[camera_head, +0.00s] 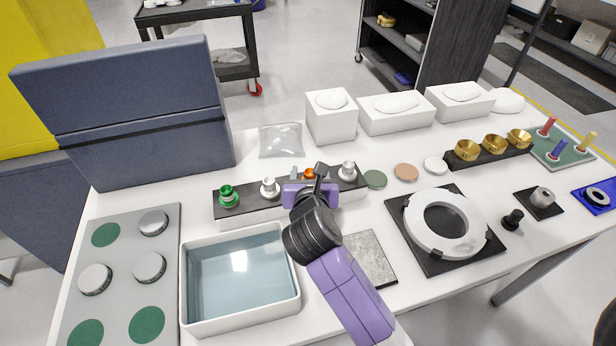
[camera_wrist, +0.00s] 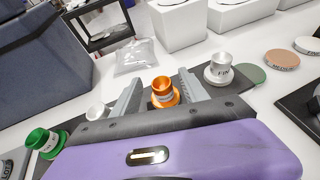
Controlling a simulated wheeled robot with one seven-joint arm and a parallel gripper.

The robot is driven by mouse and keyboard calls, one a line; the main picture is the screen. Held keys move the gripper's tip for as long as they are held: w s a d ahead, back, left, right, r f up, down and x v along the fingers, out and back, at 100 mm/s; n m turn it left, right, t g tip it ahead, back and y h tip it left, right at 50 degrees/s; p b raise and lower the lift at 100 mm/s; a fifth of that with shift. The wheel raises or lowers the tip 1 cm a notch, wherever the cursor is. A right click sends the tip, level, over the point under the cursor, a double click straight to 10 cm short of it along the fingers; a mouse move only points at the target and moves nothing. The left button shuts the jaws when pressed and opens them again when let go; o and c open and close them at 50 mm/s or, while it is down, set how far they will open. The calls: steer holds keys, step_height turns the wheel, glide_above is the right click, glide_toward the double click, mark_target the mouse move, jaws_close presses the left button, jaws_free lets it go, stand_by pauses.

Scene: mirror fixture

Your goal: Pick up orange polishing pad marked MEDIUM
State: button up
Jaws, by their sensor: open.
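The orange polishing pad (camera_head: 405,172) is a flat, tan-orange disc lying on the white table, right of the black rack. It also shows in the wrist view (camera_wrist: 282,60) at the right, with lettering that looks like MEDIUM. A green pad (camera_head: 375,179) lies left of it and a white pad (camera_head: 435,165) right of it. My gripper (camera_wrist: 158,78) is open and empty, left of the pads over the rack. An orange metal knob (camera_wrist: 163,90) shows between its fingers, apparently not gripped. In the head view my gripper hides part of the rack.
The black rack (camera_head: 255,205) also bears green and silver knobs. White boxes (camera_head: 395,113) stand behind the pads. A black plate with a ring (camera_head: 445,255) lies in front of them. A water tray (camera_head: 290,304) is at front left. Brass cups (camera_head: 467,149) stand right.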

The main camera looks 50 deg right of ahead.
mark_target(310, 172)
steer(key=x, duration=0.4)
steer(key=shift+s+f, duration=0.1)
steer(key=shift+f, duration=0.05)
steer(key=shift+c, duration=0.4)
jaws_close()
